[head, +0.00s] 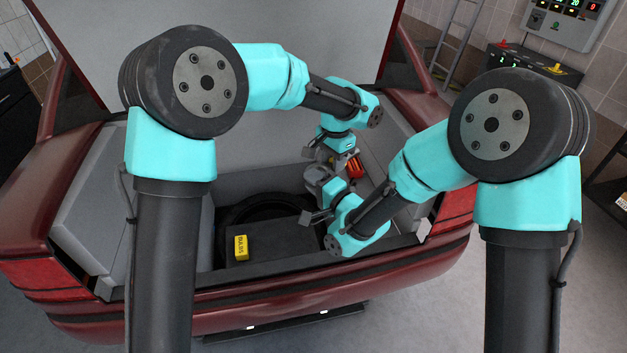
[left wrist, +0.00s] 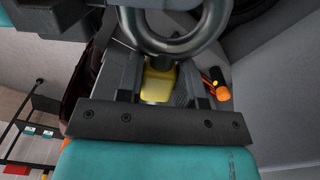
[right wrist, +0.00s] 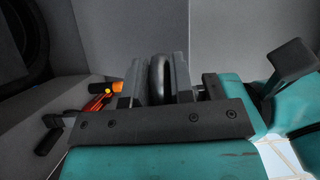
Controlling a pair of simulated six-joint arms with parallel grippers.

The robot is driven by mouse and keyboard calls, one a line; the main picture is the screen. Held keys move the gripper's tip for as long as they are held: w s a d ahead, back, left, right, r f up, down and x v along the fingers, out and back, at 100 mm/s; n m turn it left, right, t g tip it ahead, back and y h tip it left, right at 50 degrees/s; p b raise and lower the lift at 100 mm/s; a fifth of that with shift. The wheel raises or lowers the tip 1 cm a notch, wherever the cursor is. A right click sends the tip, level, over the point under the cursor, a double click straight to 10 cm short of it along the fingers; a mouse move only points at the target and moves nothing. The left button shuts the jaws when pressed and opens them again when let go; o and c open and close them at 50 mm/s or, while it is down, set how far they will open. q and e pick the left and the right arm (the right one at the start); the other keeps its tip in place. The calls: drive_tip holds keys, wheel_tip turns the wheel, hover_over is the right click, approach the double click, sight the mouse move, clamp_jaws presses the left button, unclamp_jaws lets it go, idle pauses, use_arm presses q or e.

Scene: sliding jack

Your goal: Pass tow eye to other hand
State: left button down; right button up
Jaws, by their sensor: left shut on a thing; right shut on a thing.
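The tow eye (left wrist: 213,25) is a dark metal ring, seen large at the top of the left wrist view. My left gripper (left wrist: 158,78) is shut on it; a yellow patch shows between the fingers, and I cannot tell whether it is part of the tow eye. In the right wrist view the tow eye (right wrist: 158,80) is seen edge-on between the fingers of my right gripper (right wrist: 155,88), which is shut on it. In the head view my left gripper (head: 324,158) is just above my right gripper (head: 321,183); the tow eye is hardly discernible between them.
The grippers meet over an open car trunk. A yellow box (head: 241,248) sits on the dark panel (head: 285,243) at the front left, with a tyre (head: 235,213) behind. A red object (head: 356,167) lies right of the grippers. Grey side walls flank the trunk.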

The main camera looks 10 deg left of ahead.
clamp_jaws()
use_arm(q)
drive_tip(key=c, duration=0.7)
unclamp_jaws()
wheel_tip(320, 180, up, 12)
drive_tip(key=shift+r, duration=0.1)
drive_tip(key=shift+a, duration=0.1)
